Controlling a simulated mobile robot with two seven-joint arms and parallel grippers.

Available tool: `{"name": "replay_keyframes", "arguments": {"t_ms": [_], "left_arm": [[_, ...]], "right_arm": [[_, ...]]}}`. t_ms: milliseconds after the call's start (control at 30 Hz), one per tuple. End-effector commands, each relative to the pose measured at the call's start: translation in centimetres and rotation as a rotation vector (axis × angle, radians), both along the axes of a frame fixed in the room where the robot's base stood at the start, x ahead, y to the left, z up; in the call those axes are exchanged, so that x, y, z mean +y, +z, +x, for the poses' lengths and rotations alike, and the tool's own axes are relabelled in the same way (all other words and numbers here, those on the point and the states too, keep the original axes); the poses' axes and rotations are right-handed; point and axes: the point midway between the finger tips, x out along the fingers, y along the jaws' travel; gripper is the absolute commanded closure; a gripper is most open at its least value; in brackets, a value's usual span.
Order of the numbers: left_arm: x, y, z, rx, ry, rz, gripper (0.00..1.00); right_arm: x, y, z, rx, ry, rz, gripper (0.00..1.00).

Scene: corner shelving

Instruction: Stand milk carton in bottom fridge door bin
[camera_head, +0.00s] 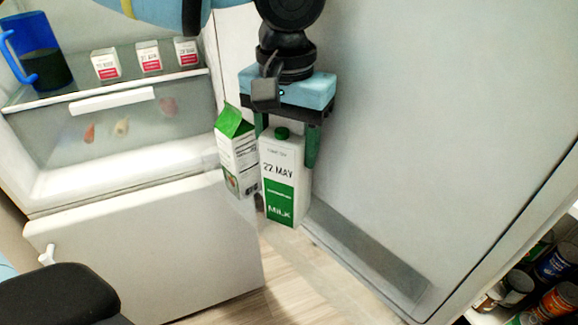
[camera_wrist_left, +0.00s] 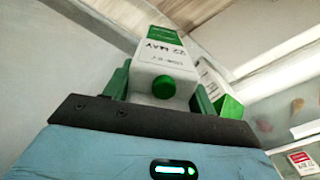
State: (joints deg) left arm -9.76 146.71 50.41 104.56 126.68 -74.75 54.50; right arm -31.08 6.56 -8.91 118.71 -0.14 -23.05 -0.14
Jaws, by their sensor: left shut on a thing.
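The milk carton (camera_head: 283,180) is white and green with a green cap, marked "22.MAY" and "MILK". My left gripper (camera_head: 288,150) is shut on its upper part, with a green finger on each side, and holds it nearly upright. In the left wrist view the carton (camera_wrist_left: 160,55) sits between the fingers with its cap toward the camera. The bottom door bin (camera_head: 365,250) is a grey strip low on the open fridge door (camera_head: 430,120), right of and below the carton; the carton hides part of the area behind it. My right gripper is not in view.
A second green-topped carton (camera_head: 237,150) is beside the held one, just left; its support is hidden. The fridge shelf holds a blue jug (camera_head: 35,50) and small cartons (camera_head: 148,57). Cans (camera_head: 555,265) are at lower right.

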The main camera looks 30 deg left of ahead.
Motion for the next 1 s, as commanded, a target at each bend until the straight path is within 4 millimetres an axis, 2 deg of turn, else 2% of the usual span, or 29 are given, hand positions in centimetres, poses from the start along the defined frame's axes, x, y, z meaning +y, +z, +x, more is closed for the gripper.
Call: {"name": "replay_keyframes", "arguments": {"t_ms": [167, 500, 933, 967, 1000], "left_arm": [[0.0, -0.5, 0.0, -0.002, 0.0, 0.0, 1.0], [-0.1, -4.7, 0.3, -0.001, 0.0, 0.0, 1.0], [-0.2, -5.1, 0.4, -0.003, 0.0, -0.001, 1.0], [-0.1, -5.3, 0.3, 0.0, 0.0, 0.0, 0.43], [-0.1, -5.2, 0.3, 0.0, 0.0, 0.0, 0.37]], "right_arm": [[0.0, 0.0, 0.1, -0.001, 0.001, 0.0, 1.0], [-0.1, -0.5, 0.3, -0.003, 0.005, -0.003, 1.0], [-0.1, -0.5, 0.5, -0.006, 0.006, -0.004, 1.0], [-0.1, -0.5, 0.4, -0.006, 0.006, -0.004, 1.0], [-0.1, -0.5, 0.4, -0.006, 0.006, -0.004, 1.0]]}}
